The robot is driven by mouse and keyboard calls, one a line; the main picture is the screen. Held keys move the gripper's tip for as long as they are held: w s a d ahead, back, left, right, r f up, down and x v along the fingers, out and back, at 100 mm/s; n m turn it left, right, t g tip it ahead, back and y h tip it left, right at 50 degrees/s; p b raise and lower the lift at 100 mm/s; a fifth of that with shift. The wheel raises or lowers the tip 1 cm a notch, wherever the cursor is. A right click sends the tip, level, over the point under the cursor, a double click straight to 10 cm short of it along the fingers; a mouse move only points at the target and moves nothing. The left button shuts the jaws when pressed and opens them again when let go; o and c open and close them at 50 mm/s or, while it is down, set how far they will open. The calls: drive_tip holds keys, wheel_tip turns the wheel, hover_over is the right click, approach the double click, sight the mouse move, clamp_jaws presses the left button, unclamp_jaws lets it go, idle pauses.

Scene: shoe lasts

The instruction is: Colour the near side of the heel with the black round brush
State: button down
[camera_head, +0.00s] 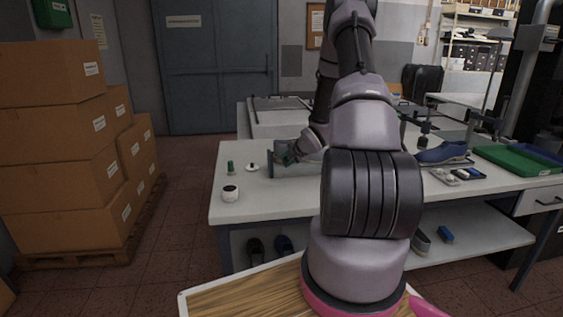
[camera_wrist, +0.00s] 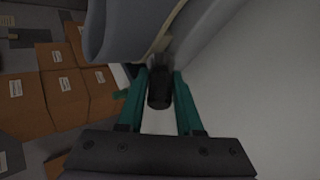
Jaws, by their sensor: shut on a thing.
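My gripper (camera_wrist: 160,85) has teal fingers shut on a dark round thing (camera_wrist: 159,92), which looks like the black round brush. Its far end, with a blurred grey tip, lies close to a large grey shape (camera_wrist: 135,30) with a tan edge at the top of the wrist view. I cannot tell whether they touch, or whether this shape is the heel. In the head view my gripper (camera_head: 284,155) is low over the left half of the table, partly hidden by my arm. A blue shoe (camera_head: 440,153) stands on the table right of my arm. No heel is clearly seen.
On the white table (camera_head: 255,207) stand a white jar (camera_head: 230,192), a small green item (camera_head: 231,169) and a small white-and-black item (camera_head: 252,167). A grey block (camera_head: 297,169) is beside my gripper. A green tray (camera_head: 515,160) lies right. Cardboard boxes (camera_head: 60,140) stand left.

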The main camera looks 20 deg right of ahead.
drive_tip(key=shift+s+d, duration=0.25)
drive_tip(key=shift+d, duration=0.6)
drive_tip(key=shift+s+d, duration=0.25)
drive_tip(key=shift+d, duration=0.6)
drive_tip(key=shift+w+a, duration=0.1)
drive_tip(key=shift+w+a, duration=0.35)
drive_tip(key=shift+a, duration=0.65)
drive_tip(key=shift+w+a, duration=0.4)
drive_tip(key=shift+a, duration=0.55)
drive_tip(key=shift+w+a, duration=0.35)
drive_tip(key=shift+a, duration=0.65)
drive_tip(key=shift+a, duration=0.1)
drive_tip(key=shift+s+a, duration=0.3)
drive_tip(key=shift+s, duration=0.65)
drive_tip(key=shift+s+a, duration=0.3)
drive_tip(key=shift+s, duration=0.6)
drive_tip(key=shift+s+a, duration=0.3)
drive_tip(key=shift+s, duration=0.65)
drive_tip(key=shift+s, duration=0.1)
drive_tip(key=shift+s+a, duration=0.25)
drive_tip(key=shift+s, duration=0.45)
drive_tip(key=shift+s+a, duration=0.2)
drive_tip(key=shift+s, duration=0.45)
